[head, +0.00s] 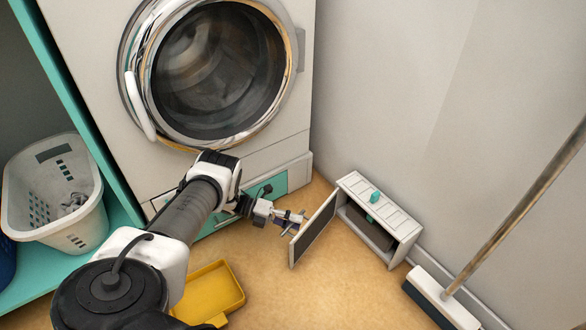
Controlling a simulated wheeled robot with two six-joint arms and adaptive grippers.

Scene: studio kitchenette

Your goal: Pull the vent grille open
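The vent grille (316,232) is a flat panel with a dark face and a pale frame. It stands swung out at an angle from a low white vent box (400,222) at the foot of the wall, and the box's dark inside shows behind it. My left gripper (296,221) is at the outer, left end of the grille, close to its upper corner. It is too small to tell whether the fingers touch the panel, or whether they are open or shut. My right gripper is not in view.
A washing machine (290,135) stands behind my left arm. A yellow tray (212,293) lies on the floor below the arm. A broom (446,300) leans at the right. A white laundry basket (88,228) sits on a teal shelf at left. Floor in front of the vent is clear.

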